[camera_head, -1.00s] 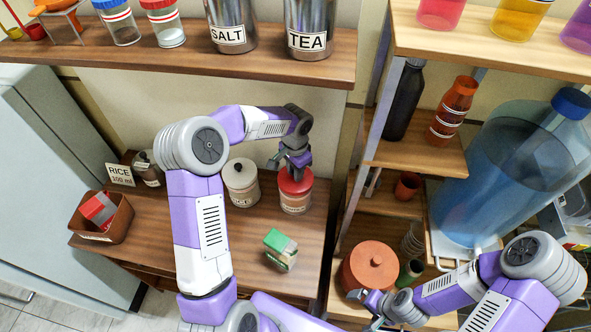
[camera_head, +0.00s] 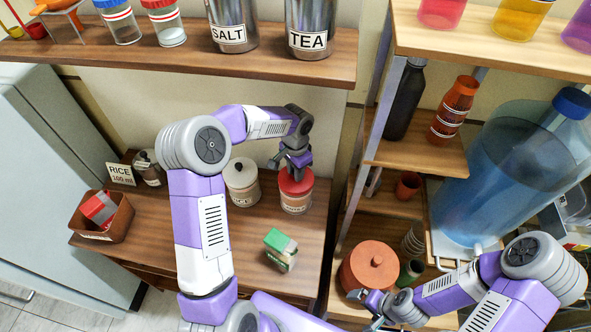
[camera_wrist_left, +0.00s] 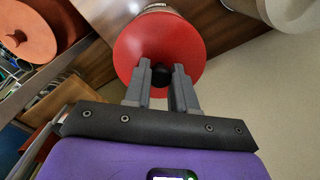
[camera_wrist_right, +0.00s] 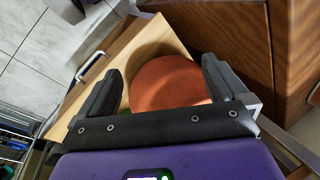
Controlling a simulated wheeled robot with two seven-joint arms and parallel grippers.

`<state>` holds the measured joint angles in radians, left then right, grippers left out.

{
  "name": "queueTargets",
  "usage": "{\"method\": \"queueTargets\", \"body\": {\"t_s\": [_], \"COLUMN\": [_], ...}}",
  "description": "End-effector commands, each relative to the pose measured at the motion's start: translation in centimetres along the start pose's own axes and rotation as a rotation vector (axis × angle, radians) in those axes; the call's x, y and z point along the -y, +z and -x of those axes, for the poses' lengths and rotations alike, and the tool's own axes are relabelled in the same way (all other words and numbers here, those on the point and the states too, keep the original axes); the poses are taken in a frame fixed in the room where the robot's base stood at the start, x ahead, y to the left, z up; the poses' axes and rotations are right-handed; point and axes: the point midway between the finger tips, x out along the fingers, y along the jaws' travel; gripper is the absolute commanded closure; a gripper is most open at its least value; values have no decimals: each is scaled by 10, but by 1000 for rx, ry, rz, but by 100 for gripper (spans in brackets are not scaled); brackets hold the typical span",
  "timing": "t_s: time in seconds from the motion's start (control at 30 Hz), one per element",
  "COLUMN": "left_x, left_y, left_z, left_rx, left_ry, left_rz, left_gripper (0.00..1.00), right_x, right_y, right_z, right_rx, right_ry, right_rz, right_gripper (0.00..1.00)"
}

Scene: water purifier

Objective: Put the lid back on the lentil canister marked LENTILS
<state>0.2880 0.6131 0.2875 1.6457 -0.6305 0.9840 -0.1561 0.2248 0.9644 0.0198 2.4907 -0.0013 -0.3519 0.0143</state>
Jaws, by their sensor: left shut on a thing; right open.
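The red lid (camera_head: 293,183) is on top of the right-hand canister (camera_head: 296,204) on the middle shelf, over its opening and looking level. The canister has a label on its front, too small to read surely. My left gripper (camera_head: 297,168) comes down from above and is shut on the lid's black knob (camera_wrist_left: 161,74), as the left wrist view shows. The red lid (camera_wrist_left: 135,50) hides most of the canister there, so I cannot tell whether it is fully seated. My right gripper (camera_wrist_right: 160,85) is open and empty, near a round terracotta pot (camera_wrist_right: 168,82).
A cream-lidded canister (camera_head: 242,185) stands close left of the red-lidded one. The upper shelf (camera_head: 180,58) overhangs behind.

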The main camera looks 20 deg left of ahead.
Motion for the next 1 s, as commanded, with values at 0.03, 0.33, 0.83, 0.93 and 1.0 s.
{"method": "queueTargets", "body": {"t_s": [0.03, 0.33, 0.83, 0.93, 1.0], "left_x": [0, 0, 0, 0, 0], "left_y": [0, 0, 0, 0, 0], "left_z": [-1, -1, -2, -2, -2], "left_rx": [0, 0, 0, 0, 0], "left_ry": [0, 0, 0, 0, 0], "left_rz": [-1, -1, 0, 0, 0], "left_gripper": [100, 100, 100, 64, 53], "right_x": [0, 0, 0, 0, 0], "right_y": [0, 0, 0, 0, 0], "right_z": [-1, -1, -1, -1, -1], "right_rx": [0, 0, 0, 0, 0], "right_ry": [0, 0, 0, 0, 0], "right_rz": [0, 0, 0, 0, 0], "right_gripper": [0, 0, 0, 0, 0]}}
